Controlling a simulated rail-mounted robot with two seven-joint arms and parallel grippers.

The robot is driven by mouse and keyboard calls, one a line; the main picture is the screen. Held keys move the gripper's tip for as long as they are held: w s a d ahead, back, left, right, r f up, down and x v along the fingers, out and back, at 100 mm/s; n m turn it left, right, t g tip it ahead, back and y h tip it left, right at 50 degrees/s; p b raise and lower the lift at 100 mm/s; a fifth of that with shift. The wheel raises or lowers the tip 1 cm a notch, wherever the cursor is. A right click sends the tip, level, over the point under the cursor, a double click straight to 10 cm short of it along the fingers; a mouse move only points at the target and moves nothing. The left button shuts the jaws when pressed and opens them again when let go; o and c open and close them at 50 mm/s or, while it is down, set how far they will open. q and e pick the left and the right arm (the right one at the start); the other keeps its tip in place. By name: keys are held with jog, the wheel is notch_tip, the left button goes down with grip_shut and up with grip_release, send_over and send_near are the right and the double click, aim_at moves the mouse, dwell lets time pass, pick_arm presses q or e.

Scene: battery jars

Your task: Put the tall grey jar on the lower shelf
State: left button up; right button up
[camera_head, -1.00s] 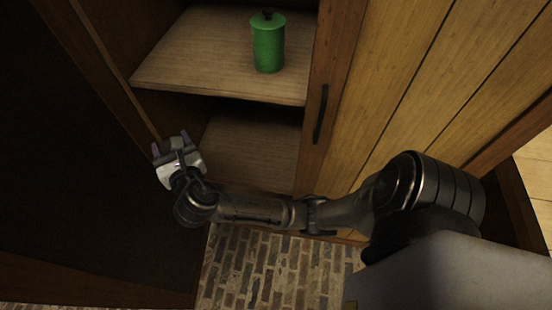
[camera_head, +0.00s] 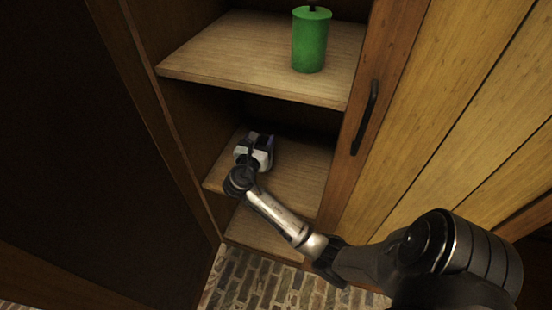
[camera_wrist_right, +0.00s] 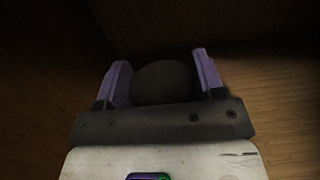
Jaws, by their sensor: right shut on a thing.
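My right gripper (camera_head: 262,139) reaches into the cabinet over the left part of the lower shelf (camera_head: 298,182). In the right wrist view its purple fingers stand on either side of a dark, rounded thing, the grey jar (camera_wrist_right: 165,82), and the gripper is shut on it. The jar is in deep shade there, and its height and base do not show. In the head view the gripper hides the jar. I cannot tell whether the jar touches the shelf. My left gripper is not in view.
A green jar (camera_head: 310,42) stands on the upper shelf (camera_head: 225,62), above and right of my gripper. A cabinet door with a dark handle (camera_head: 365,117) is at the right. Another board (camera_head: 255,235) lies below the lower shelf. The lower shelf's right part looks clear.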

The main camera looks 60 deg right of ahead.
notch_tip(320, 180, down, 4)
jog(key=shift+r+b, duration=0.1)
jog(key=shift+b, duration=0.85)
notch_tip(320, 180, down, 4)
jog(key=shift+r+b, duration=0.25)
jog(key=shift+b, duration=0.9)
jog(key=shift+r, duration=0.1)
jog(key=o, duration=1.4)
jog(key=shift+o, duration=0.2)
